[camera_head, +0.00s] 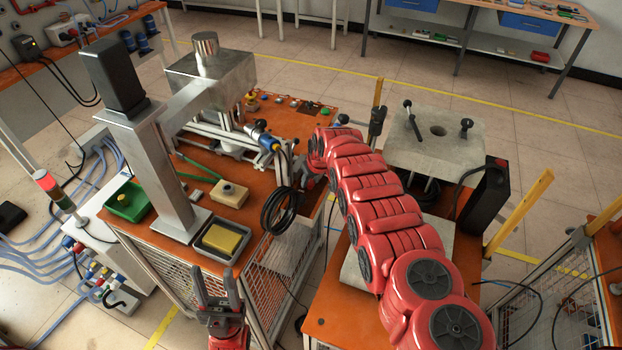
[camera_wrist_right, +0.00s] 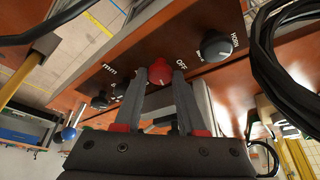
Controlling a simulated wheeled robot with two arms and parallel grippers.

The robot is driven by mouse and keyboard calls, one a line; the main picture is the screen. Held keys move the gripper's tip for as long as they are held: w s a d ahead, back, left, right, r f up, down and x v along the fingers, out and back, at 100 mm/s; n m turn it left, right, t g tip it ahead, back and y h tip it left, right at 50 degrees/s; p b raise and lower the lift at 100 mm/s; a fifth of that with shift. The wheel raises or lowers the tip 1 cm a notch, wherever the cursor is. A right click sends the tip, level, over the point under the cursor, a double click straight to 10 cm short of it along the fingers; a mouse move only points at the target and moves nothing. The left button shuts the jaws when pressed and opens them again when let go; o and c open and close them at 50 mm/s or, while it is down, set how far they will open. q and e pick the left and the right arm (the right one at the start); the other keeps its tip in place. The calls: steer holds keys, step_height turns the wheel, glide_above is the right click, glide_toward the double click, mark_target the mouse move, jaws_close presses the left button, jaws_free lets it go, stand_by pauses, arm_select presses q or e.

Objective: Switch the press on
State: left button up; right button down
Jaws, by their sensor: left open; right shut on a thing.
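The press (camera_head: 213,72), with a silver metal frame, stands on an orange-topped cart. The right wrist view shows its brown front panel (camera_wrist_right: 130,60) with a red knob (camera_wrist_right: 160,70), the letters "OFF" beside it. My right gripper (camera_wrist_right: 159,82) is shut on the red knob, one finger on each side. In the head view the right arm reaches to the cart's right edge; its gripper is hidden there. My left gripper (camera_head: 217,295) is open and empty, low in front of the cart, apart from the press.
A black knob (camera_wrist_right: 216,45) and another dark knob (camera_wrist_right: 101,99) flank the red one. A black coiled cable (camera_head: 281,211) hangs at the cart's edge. A grey tray with a yellow block (camera_head: 221,241) and a green bin (camera_head: 128,203) sit on the cart.

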steer(key=shift+r+m, duration=0.15)
steer(key=shift+m, duration=0.15)
steer(key=shift+m+p, duration=0.3)
steer(key=shift+a+m+h, duration=0.1)
steer(key=shift+m+h, duration=0.2)
steer(key=shift+a+m+t+h, duration=0.1)
steer(key=shift+m+t+h, duration=0.2)
steer(key=shift+m, duration=0.5)
steer(key=shift+m+h+b, duration=0.4)
steer(key=shift+m+b, duration=0.45)
steer(key=shift+m, duration=0.05)
steer(key=c, duration=0.5)
jaws_free()
